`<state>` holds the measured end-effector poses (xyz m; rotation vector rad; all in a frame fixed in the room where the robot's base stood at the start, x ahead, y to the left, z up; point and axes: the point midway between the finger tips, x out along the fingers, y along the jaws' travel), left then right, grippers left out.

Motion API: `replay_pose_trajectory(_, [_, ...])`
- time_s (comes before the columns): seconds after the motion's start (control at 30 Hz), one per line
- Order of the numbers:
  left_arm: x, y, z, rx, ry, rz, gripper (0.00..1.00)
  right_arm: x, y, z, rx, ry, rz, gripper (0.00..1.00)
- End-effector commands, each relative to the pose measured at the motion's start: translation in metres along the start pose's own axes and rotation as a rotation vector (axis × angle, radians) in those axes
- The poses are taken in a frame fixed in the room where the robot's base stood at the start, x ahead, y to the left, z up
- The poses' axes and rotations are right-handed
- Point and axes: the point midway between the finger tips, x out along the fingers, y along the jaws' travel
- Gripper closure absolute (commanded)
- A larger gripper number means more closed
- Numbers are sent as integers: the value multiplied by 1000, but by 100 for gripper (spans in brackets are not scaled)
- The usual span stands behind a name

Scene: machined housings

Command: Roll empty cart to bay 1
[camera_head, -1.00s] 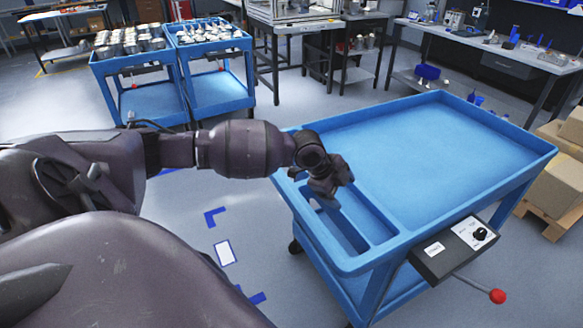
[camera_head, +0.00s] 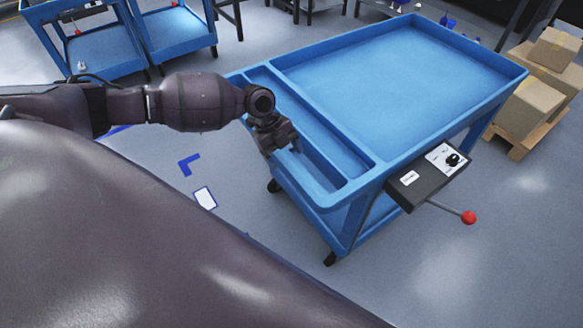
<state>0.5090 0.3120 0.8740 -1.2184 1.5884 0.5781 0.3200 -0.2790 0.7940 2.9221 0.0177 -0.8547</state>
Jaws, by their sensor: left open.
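The empty blue cart (camera_head: 400,85) stands right of centre. Its top has a wide bare tray and narrow compartments along the left side. A dark control box (camera_head: 430,178) with a knob and a red-tipped lever (camera_head: 467,217) is on its near end. My left gripper (camera_head: 284,143) is open at the cart's left rim, over the narrow compartments, with nothing visible between its fingers. I cannot tell whether it touches the rim. My right gripper is out of view.
Blue floor corner marks (camera_head: 189,164) and a white floor label (camera_head: 204,198) lie left of the cart. Two other blue carts (camera_head: 178,32) stand at the upper left. Cardboard boxes (camera_head: 528,106) on a pallet stand close to the right. The floor at the lower right is clear.

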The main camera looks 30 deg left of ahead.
Motion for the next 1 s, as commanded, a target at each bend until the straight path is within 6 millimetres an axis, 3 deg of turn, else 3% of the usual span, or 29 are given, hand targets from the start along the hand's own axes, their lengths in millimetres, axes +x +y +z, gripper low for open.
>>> replay_pose_trajectory(0.1, [21, 0, 0, -1, 1, 1, 25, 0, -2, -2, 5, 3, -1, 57])
replay_pose_trajectory(0.3, [44, 0, 0, 0, -1, 0, 25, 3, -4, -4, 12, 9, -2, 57])
replay_pose_trajectory(0.77, [53, 0, 0, 0, -1, -2, 25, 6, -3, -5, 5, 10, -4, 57])
replay_pose_trajectory(1.0, [53, 0, 0, 0, -1, -1, 62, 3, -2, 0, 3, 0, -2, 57])
